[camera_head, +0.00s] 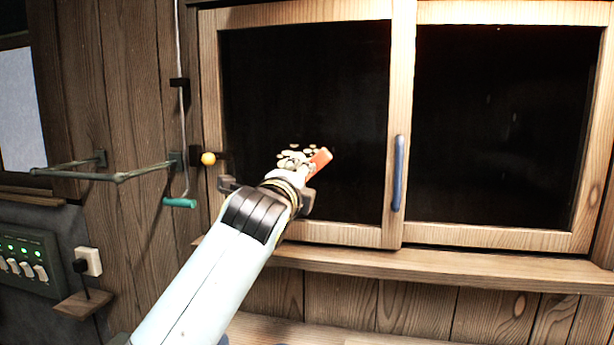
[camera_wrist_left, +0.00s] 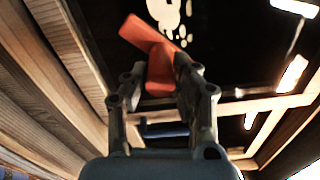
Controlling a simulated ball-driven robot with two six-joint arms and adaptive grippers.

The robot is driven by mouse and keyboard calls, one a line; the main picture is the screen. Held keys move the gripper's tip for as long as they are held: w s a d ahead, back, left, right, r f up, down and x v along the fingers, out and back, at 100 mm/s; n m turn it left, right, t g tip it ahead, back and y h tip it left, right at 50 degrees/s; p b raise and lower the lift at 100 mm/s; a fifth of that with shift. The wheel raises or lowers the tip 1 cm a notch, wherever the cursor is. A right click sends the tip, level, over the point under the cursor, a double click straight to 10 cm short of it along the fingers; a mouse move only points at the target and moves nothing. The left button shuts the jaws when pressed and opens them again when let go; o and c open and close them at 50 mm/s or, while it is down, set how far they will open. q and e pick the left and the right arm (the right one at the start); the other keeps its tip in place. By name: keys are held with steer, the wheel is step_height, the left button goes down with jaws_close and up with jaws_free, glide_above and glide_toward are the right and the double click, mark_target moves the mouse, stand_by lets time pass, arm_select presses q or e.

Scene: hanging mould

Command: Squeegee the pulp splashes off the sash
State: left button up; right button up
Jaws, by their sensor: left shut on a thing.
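The sash is a wood-framed dark pane (camera_head: 305,85) on the left of the window. Pale cream pulp splashes (camera_head: 290,157) lie in a cluster low on this pane, partly hidden behind my left gripper. They also show in the left wrist view (camera_wrist_left: 165,14), just beyond the tool. My left gripper (camera_head: 301,174) is shut on an orange squeegee (camera_head: 320,160), held in front of the pane beside the splashes. In the wrist view the squeegee (camera_wrist_left: 148,36) is tilted between the fingers (camera_wrist_left: 160,85). Whether it touches the pane I cannot tell. My right gripper is out of view.
A blue handle (camera_head: 398,173) stands on the middle stile. A wooden sill (camera_head: 430,268) runs below the window.

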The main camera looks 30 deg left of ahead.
arm_select(q)
steer(key=shift+s+a+r, duration=0.1)
steer(key=shift+a, duration=0.25)
steer(key=shift+s+a, duration=0.8)
steer(key=shift+a, duration=2.5)
steer(key=w+d+r, duration=0.1)
steer(key=w+d, duration=0.1)
steer(key=d, duration=0.9)
steer(key=shift+w+d+p, duration=0.2)
steer(key=shift+w+p, duration=0.15)
steer(key=shift+p, duration=0.05)
